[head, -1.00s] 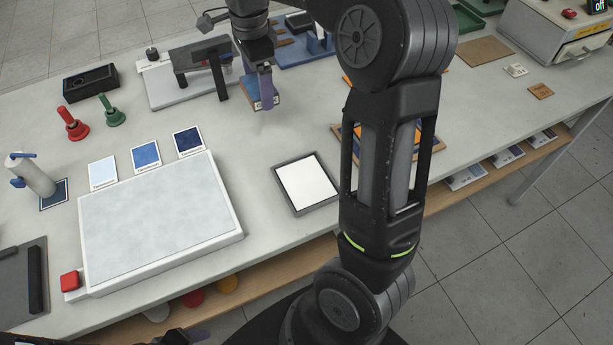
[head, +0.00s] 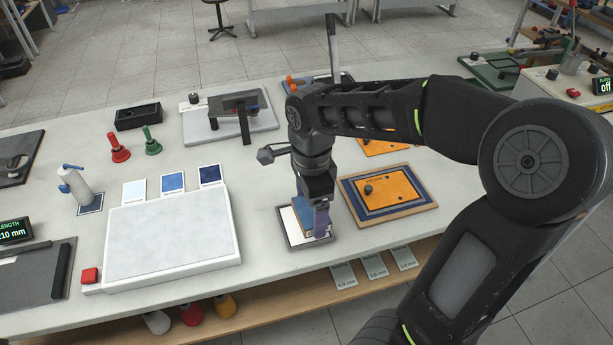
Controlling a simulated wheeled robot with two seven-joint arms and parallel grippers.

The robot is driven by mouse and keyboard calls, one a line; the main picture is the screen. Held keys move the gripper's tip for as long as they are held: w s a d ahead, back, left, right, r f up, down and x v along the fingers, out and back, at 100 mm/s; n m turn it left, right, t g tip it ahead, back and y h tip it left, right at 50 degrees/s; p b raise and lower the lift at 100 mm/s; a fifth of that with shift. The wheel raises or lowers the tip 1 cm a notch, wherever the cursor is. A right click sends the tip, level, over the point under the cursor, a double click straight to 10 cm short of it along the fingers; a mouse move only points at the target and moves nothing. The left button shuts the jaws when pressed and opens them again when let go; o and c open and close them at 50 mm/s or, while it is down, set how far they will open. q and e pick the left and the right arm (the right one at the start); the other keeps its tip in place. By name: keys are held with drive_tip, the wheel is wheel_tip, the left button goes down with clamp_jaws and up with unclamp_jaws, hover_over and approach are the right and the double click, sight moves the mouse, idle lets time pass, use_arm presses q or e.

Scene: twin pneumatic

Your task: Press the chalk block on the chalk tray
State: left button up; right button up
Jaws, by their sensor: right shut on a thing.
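The chalk tray (head: 294,240) is a dark-framed tray with a white surface, near the table's front edge. My right gripper (head: 321,220) points down over it from above, its purple fingers shut on a block (head: 303,214) with a blue and brown side showing. I take this to be the chalk block. The block is over the tray's right half, and its underside is hidden, so I cannot tell whether it touches the white surface. The fingers and block cover part of the tray. My left gripper is not in view.
A large pale pad (head: 165,240) with a red button (head: 90,275) lies to the left, with blue sample cards behind it. An orange plate on a board (head: 390,190) lies close on the right. A stand (head: 230,115) is behind. Bare table lies between the pad and the tray.

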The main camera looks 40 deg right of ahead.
drive_tip(key=shift+s+a+f, duration=0.1)
drive_tip(key=shift+s+f, duration=0.15)
drive_tip(key=shift+f, duration=0.2)
drive_tip(key=shift+w, duration=0.35)
drive_tip(key=shift+w+d+f+b, duration=0.25)
drive_tip(key=shift+w+f+b, duration=0.35)
drive_tip(key=shift+f+b, duration=0.25)
drive_tip(key=w+f+b, duration=0.1)
drive_tip(key=w+d+f+b, duration=0.1)
drive_tip(key=w+f+b, duration=0.1)
drive_tip(key=shift+w+d+f, duration=0.1)
drive_tip(key=shift+w+f, duration=0.15)
drive_tip(key=shift+f, duration=0.25)
drive_tip(key=shift+f+b, duration=0.55)
drive_tip(key=shift+f, duration=0.05)
drive_tip(key=shift+s+f, duration=0.1)
drive_tip(key=shift+s, duration=0.05)
idle(1.3)
